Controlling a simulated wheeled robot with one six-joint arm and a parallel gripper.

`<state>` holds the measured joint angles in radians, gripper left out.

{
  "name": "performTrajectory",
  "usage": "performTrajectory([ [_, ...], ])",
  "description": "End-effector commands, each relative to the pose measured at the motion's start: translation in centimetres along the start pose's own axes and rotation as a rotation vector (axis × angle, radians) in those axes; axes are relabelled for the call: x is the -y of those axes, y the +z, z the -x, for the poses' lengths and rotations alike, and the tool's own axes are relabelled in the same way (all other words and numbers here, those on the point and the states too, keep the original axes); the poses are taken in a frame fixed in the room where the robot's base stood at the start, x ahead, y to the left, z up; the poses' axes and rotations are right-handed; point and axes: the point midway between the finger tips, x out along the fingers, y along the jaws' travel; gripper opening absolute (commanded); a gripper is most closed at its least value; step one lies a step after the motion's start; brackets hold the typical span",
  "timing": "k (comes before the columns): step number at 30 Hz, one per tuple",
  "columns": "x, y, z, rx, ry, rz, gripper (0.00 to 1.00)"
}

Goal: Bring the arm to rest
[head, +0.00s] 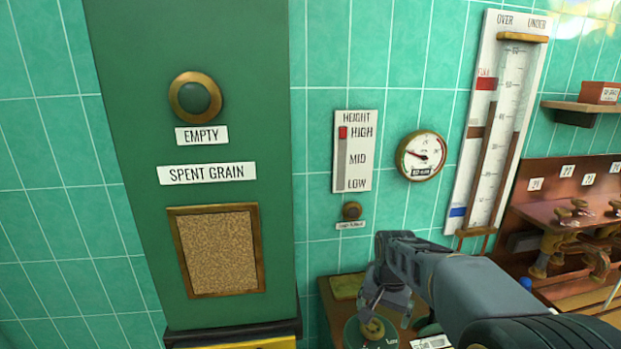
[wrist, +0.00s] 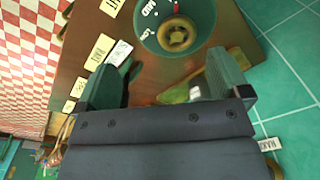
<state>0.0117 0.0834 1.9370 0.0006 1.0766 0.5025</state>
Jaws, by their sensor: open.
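My arm reaches in from the lower right of the head view. My gripper (head: 388,306) hangs at its end, pointing down over a small wooden table (head: 335,313) by the tiled wall. In the wrist view my gripper (wrist: 160,92) shows two green-padded fingers spread wide apart with nothing between them. The arm hides part of the table in the head view.
A green column with an EMPTY button (head: 195,97) and a SPENT GRAIN window (head: 216,250) stands at left. A HEIGHT panel (head: 354,150), a round gauge (head: 421,156) and a tall scale (head: 503,120) are on the wall. A rack with brass taps (head: 580,210) is at right. Labels (wrist: 100,50) lie on the table.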

Motion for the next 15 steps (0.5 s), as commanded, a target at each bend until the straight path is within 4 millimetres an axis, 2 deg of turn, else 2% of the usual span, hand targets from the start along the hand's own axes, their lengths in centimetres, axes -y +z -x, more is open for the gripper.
performTrajectory([
  [1, -1.0, 1.9, 0.4, -0.025, -0.012, 0.111, 0.94],
  [7, -4.3, 8.2, 0.6, -0.131, -0.039, 0.450, 0.94],
  [12, -6.2, 11.6, 0.8, -0.205, -0.054, 0.522, 0.94],
  [15, -6.7, 12.6, 1.3, -0.236, -0.063, 0.521, 0.94],
])
